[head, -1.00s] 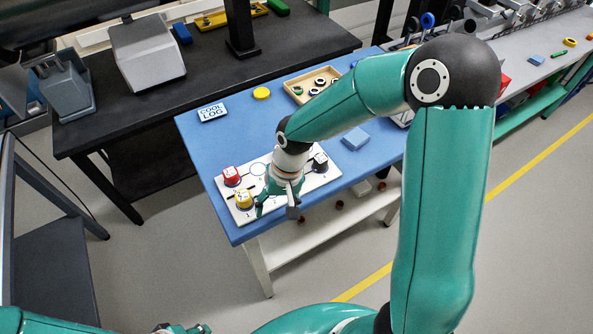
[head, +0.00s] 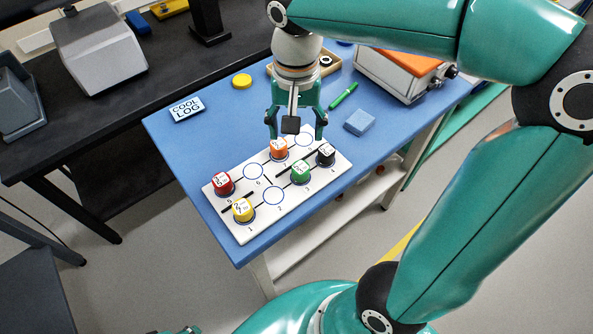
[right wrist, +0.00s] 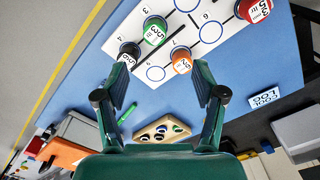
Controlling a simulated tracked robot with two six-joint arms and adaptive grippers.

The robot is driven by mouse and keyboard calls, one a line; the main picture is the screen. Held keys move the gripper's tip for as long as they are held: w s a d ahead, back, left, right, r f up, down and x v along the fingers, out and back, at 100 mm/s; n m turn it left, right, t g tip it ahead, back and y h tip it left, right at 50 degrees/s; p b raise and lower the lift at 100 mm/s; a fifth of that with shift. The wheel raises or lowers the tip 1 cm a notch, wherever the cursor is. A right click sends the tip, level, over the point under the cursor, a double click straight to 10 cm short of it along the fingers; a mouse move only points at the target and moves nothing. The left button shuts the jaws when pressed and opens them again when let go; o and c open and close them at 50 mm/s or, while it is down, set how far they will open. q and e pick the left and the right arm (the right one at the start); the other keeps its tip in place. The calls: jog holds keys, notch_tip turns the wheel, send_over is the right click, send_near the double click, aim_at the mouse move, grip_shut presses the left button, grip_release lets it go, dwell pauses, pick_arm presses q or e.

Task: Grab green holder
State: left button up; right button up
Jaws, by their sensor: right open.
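The green holder (head: 300,174) stands upright on the white numbered board (head: 284,202), at its front right by spot 3. It also shows near the top of the right wrist view (right wrist: 155,32). My right gripper (head: 295,132) is open and empty, pointing down near the board's back edge, behind the orange holder (head: 279,149) and the green one. In the right wrist view its fingers (right wrist: 160,88) are spread wide, with the green holder beyond the tips. A small teal piece at the bottom edge (head: 178,330) may be my left gripper; its fingers are not clear.
Black (head: 326,155), red (head: 223,184) and yellow (head: 243,210) holders share the board; black is close beside green. A blue block (head: 360,122), green pen (head: 344,95), orange-topped box (head: 402,70) and tray (right wrist: 163,130) lie behind.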

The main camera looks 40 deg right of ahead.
send_over(300, 166)
jog(key=f, duration=0.7)
jog(key=shift+s+a+f, duration=0.1)
jog(key=shift+a+f, duration=0.15)
jog(key=shift+f, duration=0.1)
jog(key=shift+d+f, duration=0.15)
jog(key=shift+f, duration=1.25)
jog(key=shift+d+f, duration=0.1)
jog(key=shift+f, duration=1.3)
jog(key=c, duration=1.3)
jog(key=shift+o, duration=0.2)
jog(key=shift+r, duration=0.1)
